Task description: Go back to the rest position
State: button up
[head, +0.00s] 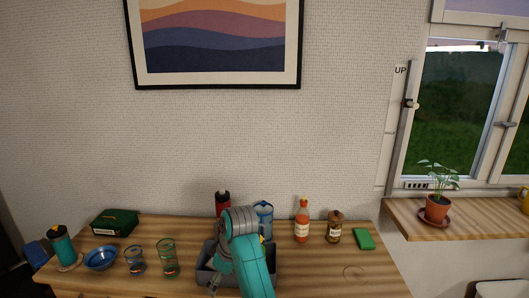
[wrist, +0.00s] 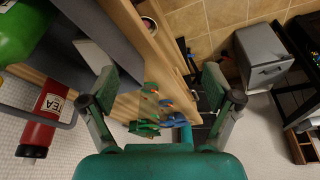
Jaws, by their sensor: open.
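My gripper (wrist: 160,78) is open in the wrist view, with its two fingers spread wide and nothing between them. My teal arm covers the middle of the wooden table (head: 310,275) in the head view. A grey crate (head: 205,268) stands behind and around the arm in that view. Its contents are largely hidden.
On the table's left are a green box (head: 114,222), a teal bottle (head: 62,245), a blue bowl (head: 100,259) and two glasses (head: 136,262). To the right are a sauce bottle (head: 302,222), a brown jar (head: 334,229) and a green block (head: 363,239).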

jog(key=s+d+f+m+t, duration=0.15)
jog(key=s+d+f, duration=0.25)
jog(key=f, duration=0.4)
jog(key=s+d+f+m+t, duration=0.1)
jog(key=s+d+f+m, duration=0.1)
jog(key=s+d+f, duration=0.45)
jog(key=s+d+f+m+t, duration=0.2)
jog(key=d+f, duration=0.1)
jog(key=f, duration=0.6)
jog(key=s+d+f+m+t, duration=0.2)
jog(key=s+d+f, duration=0.2)
jog(key=s+d, duration=0.3)
jog(key=s+d+r+m+t+h, duration=0.1)
jog(key=s+d+r+t, duration=0.2)
jog(key=s, duration=0.8)
jog(key=s+d+r+m+t+h, duration=0.1)
jog(key=s+d+r+m, duration=0.2)
jog(key=s, duration=0.7)
jog(key=s+d+r+m+t+h, duration=0.1)
jog(key=s+d+r+t, duration=0.2)
jog(key=s+r, duration=1)
notch_tip(320, 180, up, 4)
jog(key=shift+d+f, duration=0.25)
jog(key=shift+d, duration=0.15)
jog(key=shift+s+m, duration=0.1)
jog(key=shift+m, duration=0.15)
